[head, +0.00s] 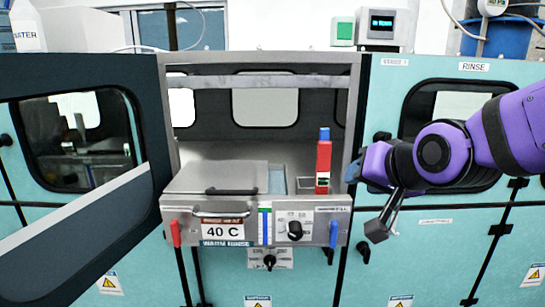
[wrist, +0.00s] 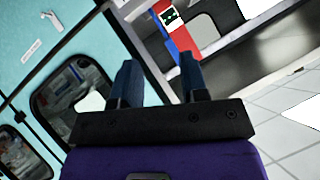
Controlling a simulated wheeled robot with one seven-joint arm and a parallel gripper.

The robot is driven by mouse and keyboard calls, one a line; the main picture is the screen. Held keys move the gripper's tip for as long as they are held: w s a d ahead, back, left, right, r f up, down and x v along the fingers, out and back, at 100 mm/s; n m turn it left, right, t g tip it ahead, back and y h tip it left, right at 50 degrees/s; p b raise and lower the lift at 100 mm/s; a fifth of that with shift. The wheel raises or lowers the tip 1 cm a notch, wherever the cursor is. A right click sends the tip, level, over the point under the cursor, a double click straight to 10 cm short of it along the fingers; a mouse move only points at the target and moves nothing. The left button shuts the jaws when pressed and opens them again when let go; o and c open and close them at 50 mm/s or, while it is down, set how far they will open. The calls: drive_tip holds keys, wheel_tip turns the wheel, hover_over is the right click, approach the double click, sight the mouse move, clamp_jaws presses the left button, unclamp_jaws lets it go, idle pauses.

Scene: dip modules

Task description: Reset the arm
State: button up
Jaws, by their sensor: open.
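My gripper (head: 358,172) is at the right of the open module bay in the head view, on the end of my purple arm. Its blue fingers point left toward the red bottle (head: 323,166) with a blue cap. In the wrist view, the fingers of my gripper (wrist: 160,72) stand apart with nothing between them. The bottle stands upright on the right of the module's top, and a red and blue object, likely the same bottle, shows beyond the fingers in the wrist view (wrist: 178,32).
The module (head: 215,178) has a grey lid with a dark handle and a "40 C" front panel. A dark windowed door (head: 160,185) stands open at the left. The teal "RINSE" cabinet (head: 440,240) is behind my arm. White floor tiles show in the wrist view.

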drive_tip(key=s+d+r+n+g+h, duration=0.1)
drive_tip(key=s+d+g, duration=0.4)
drive_tip(key=s+d, duration=0.9)
drive_tip(key=s+n+h, duration=0.1)
drive_tip(key=h, duration=0.1)
drive_tip(key=shift+s+r+h, duration=0.2)
drive_tip(key=shift+h, duration=0.1)
